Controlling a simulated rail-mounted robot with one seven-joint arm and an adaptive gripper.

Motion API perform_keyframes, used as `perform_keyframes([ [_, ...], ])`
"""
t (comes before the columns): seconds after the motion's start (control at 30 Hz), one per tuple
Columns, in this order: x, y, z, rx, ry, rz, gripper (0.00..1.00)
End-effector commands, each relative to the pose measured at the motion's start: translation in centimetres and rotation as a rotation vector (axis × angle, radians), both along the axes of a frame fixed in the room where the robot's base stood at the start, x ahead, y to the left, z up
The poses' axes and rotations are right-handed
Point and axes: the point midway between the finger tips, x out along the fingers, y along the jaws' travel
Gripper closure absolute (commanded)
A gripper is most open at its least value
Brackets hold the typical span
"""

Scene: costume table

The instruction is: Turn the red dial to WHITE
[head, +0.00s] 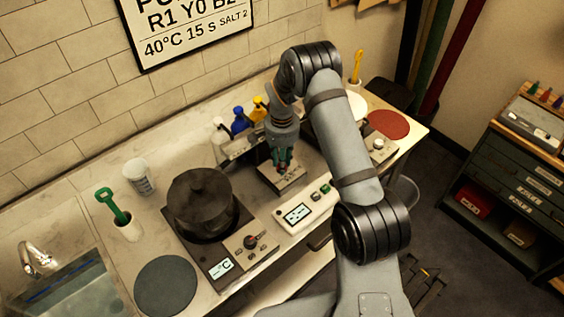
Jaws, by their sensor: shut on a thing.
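My gripper (283,163) points down over a small pale box (291,184) in the middle of the counter. Its fingers are shut on the red dial (285,171) on top of that box. Only a little red shows between and around the fingers. The fingers hide most of the dial, so I cannot tell which way it points. Any colour markings on the box, including WHITE, are too small or covered to read.
A dark pot (200,204) stands on a hotplate left of the box. A white control unit (308,206) with a display sits in front. Yellow, blue and white bottles (239,121) stand close behind. A red round mat (388,125) lies at the right.

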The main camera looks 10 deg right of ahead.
Motion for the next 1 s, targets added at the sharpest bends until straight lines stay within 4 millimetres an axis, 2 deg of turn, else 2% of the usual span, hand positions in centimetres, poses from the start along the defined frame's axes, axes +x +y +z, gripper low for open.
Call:
perform_keyframes([
  [0.1,0.02,-0.01,0.02,-0.001,-0.001,0.0,1.0],
  [0.47,0.03,0.01,-0.18,0.0,-0.001,0.054,1.0],
  [1.0,0.06,0.0,-0.26,0.0,-0.002,0.463,1.0],
])
